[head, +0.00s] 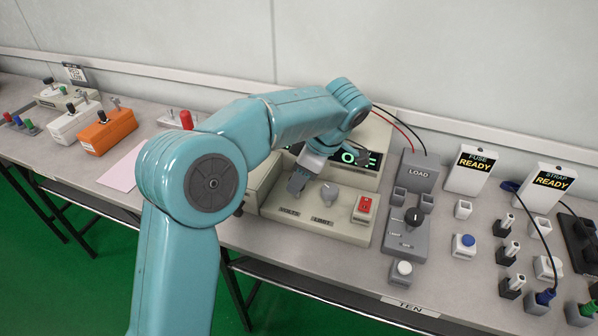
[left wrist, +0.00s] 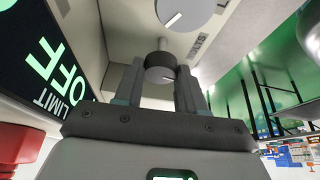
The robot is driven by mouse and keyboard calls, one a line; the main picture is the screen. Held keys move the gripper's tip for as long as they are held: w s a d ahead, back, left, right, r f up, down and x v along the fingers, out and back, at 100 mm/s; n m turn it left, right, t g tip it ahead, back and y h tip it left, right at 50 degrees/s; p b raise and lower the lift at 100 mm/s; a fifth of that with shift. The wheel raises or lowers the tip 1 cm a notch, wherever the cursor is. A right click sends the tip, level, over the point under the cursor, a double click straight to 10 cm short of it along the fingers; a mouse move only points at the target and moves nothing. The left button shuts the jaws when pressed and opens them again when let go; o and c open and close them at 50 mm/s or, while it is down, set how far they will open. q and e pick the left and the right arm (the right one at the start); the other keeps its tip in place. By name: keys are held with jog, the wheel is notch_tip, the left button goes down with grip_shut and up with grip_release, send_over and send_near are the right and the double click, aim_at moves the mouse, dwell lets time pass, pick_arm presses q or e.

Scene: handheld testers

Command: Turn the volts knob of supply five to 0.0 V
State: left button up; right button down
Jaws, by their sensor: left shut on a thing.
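The supply is a beige box (head: 342,233) at the middle of the bench, with a dark display (head: 358,158) reading partly "OFF" in green. In the left wrist view the display (left wrist: 45,50) shows "LIMIT" and "OFF". My left gripper (head: 296,184) reaches down to the front panel at the volts label. In the head view the fingers hide that knob. The light grey limit knob (head: 329,190) sits just right of it. My right gripper is not in view.
A red switch (head: 364,207) is at the panel's right. A grey load box (head: 408,215) with a black knob stands beside the supply. Ready boxes (head: 470,168) and several small plugs fill the right. An orange tester (head: 108,132) lies left.

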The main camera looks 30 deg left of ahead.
pick_arm(q)
jog(key=shift+w+n+g+p, duration=0.1)
jog(key=shift+n+g+p, duration=0.25)
jog(key=shift+n, duration=0.55)
jog(key=o, duration=1.1)
jog(key=shift+d, duration=0.1)
jog(key=shift+c, duration=0.2)
jog(key=shift+r, duration=0.1)
jog(key=p+v, duration=0.6)
jog(key=v, duration=1)
jog(key=shift+p, duration=0.3)
jog(key=shift+a+r, duration=0.15)
jog(key=shift+a, duration=0.1)
